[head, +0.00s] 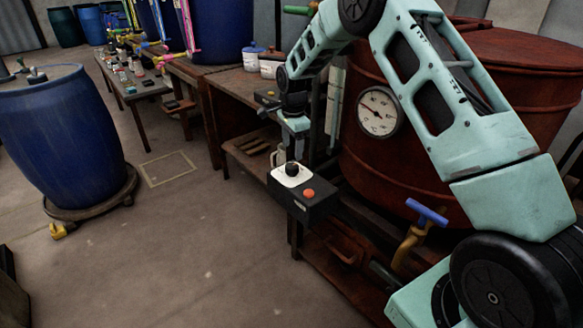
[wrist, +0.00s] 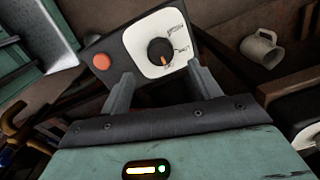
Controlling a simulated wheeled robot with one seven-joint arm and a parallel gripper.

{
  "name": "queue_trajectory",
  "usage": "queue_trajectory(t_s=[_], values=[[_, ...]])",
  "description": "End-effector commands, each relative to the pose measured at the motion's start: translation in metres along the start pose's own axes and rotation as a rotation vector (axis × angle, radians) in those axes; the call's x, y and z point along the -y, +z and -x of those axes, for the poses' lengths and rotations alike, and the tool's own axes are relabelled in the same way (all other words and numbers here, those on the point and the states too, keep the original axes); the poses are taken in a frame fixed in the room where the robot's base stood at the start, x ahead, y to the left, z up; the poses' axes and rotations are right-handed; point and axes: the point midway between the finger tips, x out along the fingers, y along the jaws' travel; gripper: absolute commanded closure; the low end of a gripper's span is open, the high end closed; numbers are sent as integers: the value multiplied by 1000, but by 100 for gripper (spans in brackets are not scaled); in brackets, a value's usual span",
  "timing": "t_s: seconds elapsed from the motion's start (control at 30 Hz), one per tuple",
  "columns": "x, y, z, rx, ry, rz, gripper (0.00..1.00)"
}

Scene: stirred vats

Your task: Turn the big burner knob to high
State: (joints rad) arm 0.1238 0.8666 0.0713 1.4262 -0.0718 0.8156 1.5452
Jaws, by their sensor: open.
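The burner knob (wrist: 160,52) is round and black, on a white dial plate (wrist: 140,35) with small printed labels too blurred to read surely. Its orange pointer mark faces the lower edge of the plate in the wrist view. The plate sits on a dark control box (head: 318,205), beside a round orange-red button (wrist: 101,62). In the head view the knob (head: 292,170) stands just below my gripper. My gripper (wrist: 162,80) is open, with its two fingers spread on either side of the knob's near side. I cannot tell whether they touch it.
A rust-red vat (head: 400,175) with a round gauge (head: 380,111) stands behind the box. A brass tap with a blue handle (head: 427,212) is to the right. A pale mug (wrist: 262,46) lies near the box. A blue barrel (head: 60,140) stands left; floor between is open.

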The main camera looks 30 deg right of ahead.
Motion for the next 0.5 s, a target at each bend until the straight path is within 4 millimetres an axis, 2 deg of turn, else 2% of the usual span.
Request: queue_trajectory(t_s=[0.03, 0.2, 0.4, 0.5], values=[[-1, 0, -14, 1, 3, -1, 37], [0, 0, -46, 1, 2, 1, 37], [0, 0, -72, 0, 1, 1, 37], [0, 0, -77, 1, -1, 1, 37]])
